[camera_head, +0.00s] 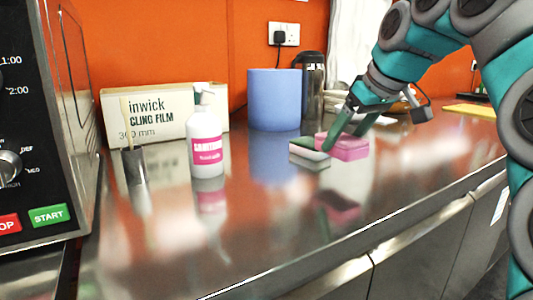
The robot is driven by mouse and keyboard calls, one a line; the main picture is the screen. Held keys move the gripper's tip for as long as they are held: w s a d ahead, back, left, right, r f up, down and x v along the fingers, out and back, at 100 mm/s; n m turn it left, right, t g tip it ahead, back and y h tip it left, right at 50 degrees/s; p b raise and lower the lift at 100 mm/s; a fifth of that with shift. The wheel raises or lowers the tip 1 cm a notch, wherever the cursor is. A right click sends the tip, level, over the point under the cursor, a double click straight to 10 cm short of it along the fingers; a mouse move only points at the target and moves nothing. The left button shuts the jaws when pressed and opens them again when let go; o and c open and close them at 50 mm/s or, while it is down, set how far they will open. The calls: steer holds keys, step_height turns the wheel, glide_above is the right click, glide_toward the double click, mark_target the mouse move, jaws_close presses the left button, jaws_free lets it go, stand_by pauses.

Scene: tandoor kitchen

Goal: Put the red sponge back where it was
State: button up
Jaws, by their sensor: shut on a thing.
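The red sponge (348,152), pinkish-red in this light, is at the counter's middle right. My gripper (346,137) comes down on it from the upper right, with its green fingers shut on the sponge. One finger covers the sponge's left end. The sponge is at or just above the steel counter; I cannot tell if it touches. A second sponge (308,155), pale with a green top, lies close to its left; I cannot tell if the two touch.
A blue roll (274,99) and a dark flask (313,90) stand behind the sponges. A sanitiser bottle (205,145), a cling film box (165,108) and a brush in a holder (136,165) stand left. An oven (40,120) is far left. The front counter (260,225) is clear.

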steer(key=p, duration=0.1)
glide_above(271, 161)
steer(key=s+d, duration=0.1)
steer(key=s, duration=0.1)
steer(key=shift+w+d+f, duration=0.15)
steer(key=shift+d+f, duration=0.05)
steer(key=shift+f, duration=0.45)
steer(key=shift+a+f, duration=0.15)
steer(key=shift+f, duration=1.65)
steer(key=shift+f, duration=0.2)
steer(key=o, duration=1)
steer(key=shift+r, duration=0.1)
steer(key=shift+o, duration=0.2)
